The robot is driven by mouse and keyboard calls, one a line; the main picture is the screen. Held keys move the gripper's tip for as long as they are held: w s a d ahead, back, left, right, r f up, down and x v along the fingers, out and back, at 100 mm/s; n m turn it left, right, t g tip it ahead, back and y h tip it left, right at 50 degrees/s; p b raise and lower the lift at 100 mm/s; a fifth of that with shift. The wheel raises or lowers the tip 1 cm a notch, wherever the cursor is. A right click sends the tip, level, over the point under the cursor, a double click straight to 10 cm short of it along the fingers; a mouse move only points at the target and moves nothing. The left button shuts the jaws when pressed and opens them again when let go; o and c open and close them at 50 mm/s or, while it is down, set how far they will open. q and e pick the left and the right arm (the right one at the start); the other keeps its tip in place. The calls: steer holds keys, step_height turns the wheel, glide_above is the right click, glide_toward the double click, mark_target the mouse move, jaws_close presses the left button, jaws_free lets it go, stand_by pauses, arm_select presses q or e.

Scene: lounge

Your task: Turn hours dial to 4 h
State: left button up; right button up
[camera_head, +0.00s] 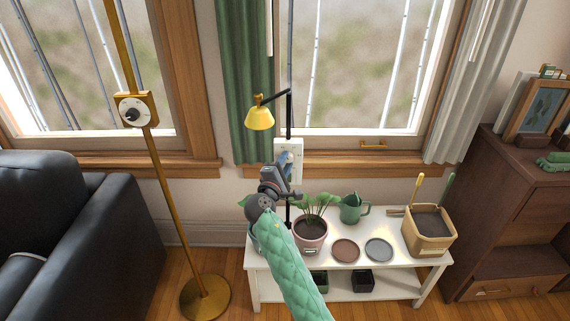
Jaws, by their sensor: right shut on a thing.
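My right gripper (287,172) is in front of the box's lower part and is shut on what appears to be the hours dial. The gripper covers the dial, so its pointer and markings cannot be read. My right arm, in a green quilted sleeve, comes up from the bottom. My left gripper is not in view.
A white bench (310,271) below holds a potted plant (311,232), a green watering can (352,209), two saucers and a wooden planter (429,233). A brass floor lamp (158,170) carrying another dial (133,112) stands left, beside a black sofa.

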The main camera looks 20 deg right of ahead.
steer(key=o, duration=1)
steer(key=shift+c, duration=0.2)
steer(key=shift+s, duration=0.1)
steer(key=v, duration=0.7)
steer(key=shift+s+a+f+b, duration=0.15)
steer(key=shift+s+a+b, duration=0.05)
steer(key=shift+a+b, duration=0.1)
